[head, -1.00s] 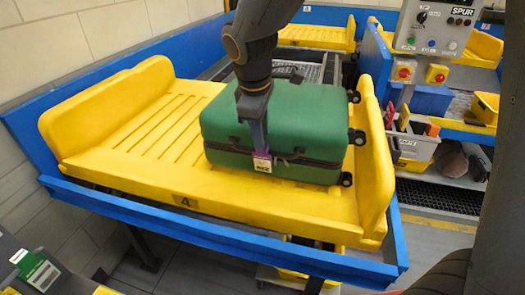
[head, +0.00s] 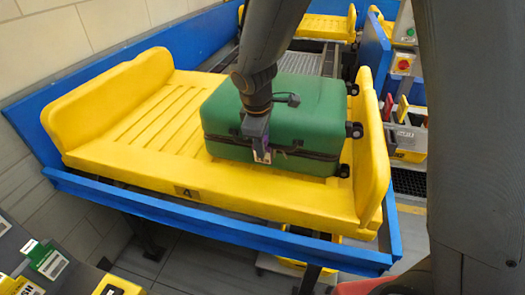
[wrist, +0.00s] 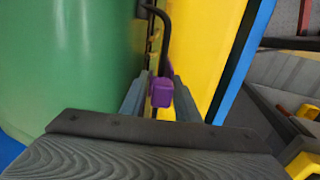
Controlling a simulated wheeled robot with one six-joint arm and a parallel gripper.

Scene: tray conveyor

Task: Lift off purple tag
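The green suitcase (head: 235,105) lies flat on the yellow tray (head: 120,125); it fills the left of the wrist view (wrist: 65,60). The purple tag (wrist: 162,93) is at the suitcase's near side, in front of its dark seam. A black curved piece (wrist: 165,30) rises beside the tag in the wrist view; I cannot tell if it is a strap or a handle. My gripper (head: 261,150) points down at that side. Its fingers (wrist: 161,98) sit on both sides of the tag with no clear gap. A pale label shows at the fingertips in the head view, partly hidden.
A blue rail (head: 200,225) runs along the tray's front. The tray's raised yellow end wall (head: 372,150) stands close to the suitcase's wheels. A bin with coloured items (head: 408,140) is at right. The tray's left half is clear.

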